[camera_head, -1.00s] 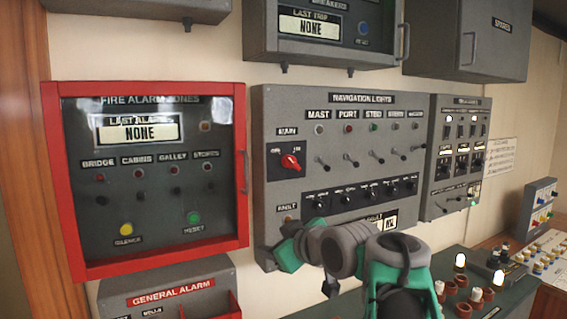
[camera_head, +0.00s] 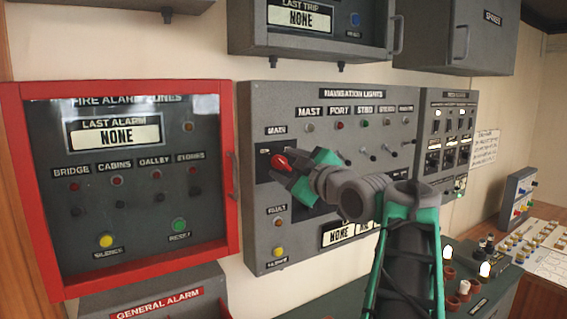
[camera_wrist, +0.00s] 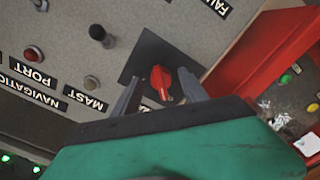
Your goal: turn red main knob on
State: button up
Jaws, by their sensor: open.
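The red main knob (camera_head: 279,162) sits on a dark plate under the MAIN label, at the left of the grey navigation lights panel (camera_head: 262,103). In the wrist view the red knob (camera_wrist: 161,83) shows between the two finger tips of my gripper (camera_wrist: 158,88). The fingers are open, one on each side of the knob, and I cannot tell whether either touches it. In the head view my gripper (camera_head: 292,172) is at the knob from the lower right and hides part of its plate.
A red-framed fire alarm box (camera_head: 235,120) stands out just left of the panel. Toggle switches (camera_head: 368,153) and indicator lamps lie right of the knob. A breaker box (camera_head: 300,42) hangs above. A desk with lit lamps (camera_head: 484,269) is at the lower right.

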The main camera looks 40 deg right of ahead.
jog(key=shift+c, duration=0.5)
grip_shut()
jog(key=shift+a+f, duration=0.1)
jog(key=shift+a, duration=0.1)
jog(key=shift+d, duration=0.1)
